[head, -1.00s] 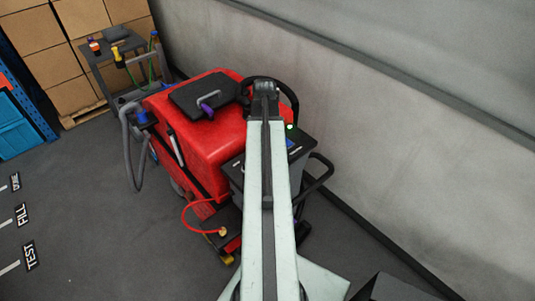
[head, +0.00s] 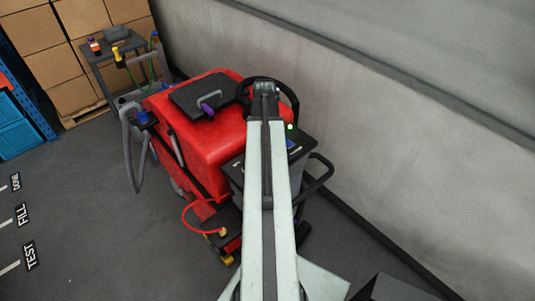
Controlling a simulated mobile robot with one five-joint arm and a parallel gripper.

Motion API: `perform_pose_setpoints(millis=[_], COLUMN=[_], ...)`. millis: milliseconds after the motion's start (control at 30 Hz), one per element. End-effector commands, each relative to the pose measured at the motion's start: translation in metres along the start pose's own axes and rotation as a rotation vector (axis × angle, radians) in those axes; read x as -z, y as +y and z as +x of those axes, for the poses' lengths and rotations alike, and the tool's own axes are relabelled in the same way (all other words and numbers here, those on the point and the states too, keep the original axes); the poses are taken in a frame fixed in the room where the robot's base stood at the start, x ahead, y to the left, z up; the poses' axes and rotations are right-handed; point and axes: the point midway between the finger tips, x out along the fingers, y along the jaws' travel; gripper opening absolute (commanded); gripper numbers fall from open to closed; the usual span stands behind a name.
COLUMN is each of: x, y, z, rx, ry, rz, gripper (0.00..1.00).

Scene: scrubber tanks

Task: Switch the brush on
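A red floor scrubber (head: 215,150) stands by the grey wall. Its dark control panel (head: 298,145) is at the rear, with a lit green light (head: 290,127) and a small blue display or button area (head: 291,142). My pale arm reaches over the panel and hides much of it. The end of my arm is near the scrubber's black steering wheel (head: 294,98). My gripper's fingers cannot be made out, so I cannot tell whether they are open or touching anything. No brush switch can be made out.
A grey cart (head: 112,48) with bottles stands at the back left, before stacked cardboard boxes (head: 30,50). A grey hose (head: 130,150) hangs at the scrubber's far end. A red cable (head: 188,222) loops low beside it. The floor at left, marked TEST, FILL and DONE, is clear.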

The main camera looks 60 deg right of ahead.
Motion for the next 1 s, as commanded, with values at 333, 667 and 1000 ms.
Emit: perform_pose_setpoints(millis=[333, 667, 1000], x=[0.0, -0.0002, -0.0003], y=[0.0, 0.0005, 0.0006], z=[0.0001, 0.0047, 0.0098], rx=[0.0, 0.0, 0.0], ry=[0.0, 0.0, 0.0], rz=[0.0, 0.001, 0.001], gripper=[0.0, 0.0, 0.0])
